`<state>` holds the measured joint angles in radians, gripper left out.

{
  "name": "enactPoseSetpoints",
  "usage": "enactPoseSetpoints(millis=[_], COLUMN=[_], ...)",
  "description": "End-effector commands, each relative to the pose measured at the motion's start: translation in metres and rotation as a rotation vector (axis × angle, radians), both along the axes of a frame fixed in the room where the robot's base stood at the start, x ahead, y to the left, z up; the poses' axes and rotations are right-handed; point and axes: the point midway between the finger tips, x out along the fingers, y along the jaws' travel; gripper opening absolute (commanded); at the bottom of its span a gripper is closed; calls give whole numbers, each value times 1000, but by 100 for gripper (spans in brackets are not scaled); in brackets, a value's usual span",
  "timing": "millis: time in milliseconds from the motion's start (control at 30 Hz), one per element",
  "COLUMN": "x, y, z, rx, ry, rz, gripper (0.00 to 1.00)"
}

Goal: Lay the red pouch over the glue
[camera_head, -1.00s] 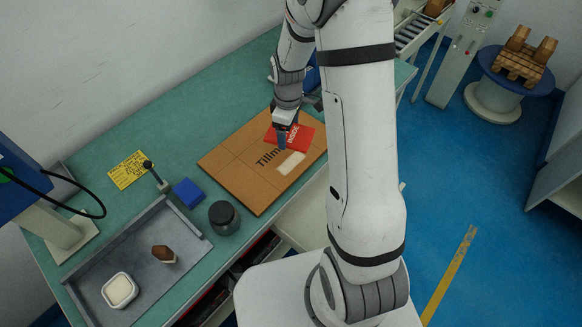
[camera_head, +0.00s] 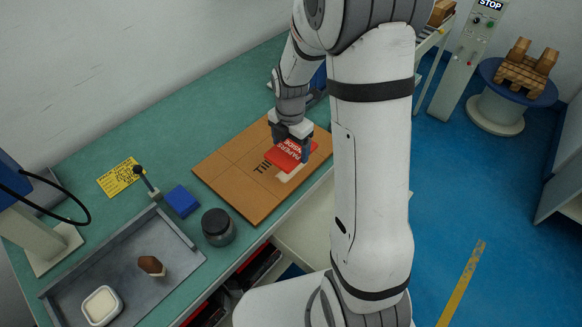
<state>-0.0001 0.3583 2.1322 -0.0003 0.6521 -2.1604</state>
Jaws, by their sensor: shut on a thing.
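The red pouch (camera_head: 287,157), with white print on it, is in my gripper (camera_head: 290,150), above the cardboard sheet at the right part of the bench. The gripper is shut on the pouch, with a finger showing at each side of it. The glue appears as a pale white patch (camera_head: 291,173) on the cardboard (camera_head: 226,172), next to dark lettering. The pouch hides part of the patch and part of the lettering. I cannot tell how far the pouch is above the sheet.
On the green bench (camera_head: 130,215) stand a blue block (camera_head: 182,201), a dark jar (camera_head: 218,227) and a small lever (camera_head: 146,182). A yellow label (camera_head: 121,177) lies behind. A grey tray (camera_head: 66,277) at front left holds a brush (camera_head: 152,266) and a white dish (camera_head: 102,306).

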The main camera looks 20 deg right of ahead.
Motion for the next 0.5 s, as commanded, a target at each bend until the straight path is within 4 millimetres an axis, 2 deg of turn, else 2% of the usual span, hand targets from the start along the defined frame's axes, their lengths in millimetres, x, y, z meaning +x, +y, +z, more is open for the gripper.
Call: enactPoseSetpoints(millis=[100,367,500], x=[-1,0,-1], y=[0,0,0], z=[-23,-47,-66], rx=[0,0,0], ry=[5,1,5], rz=[-1,-1,-1], gripper=[59,59,59])
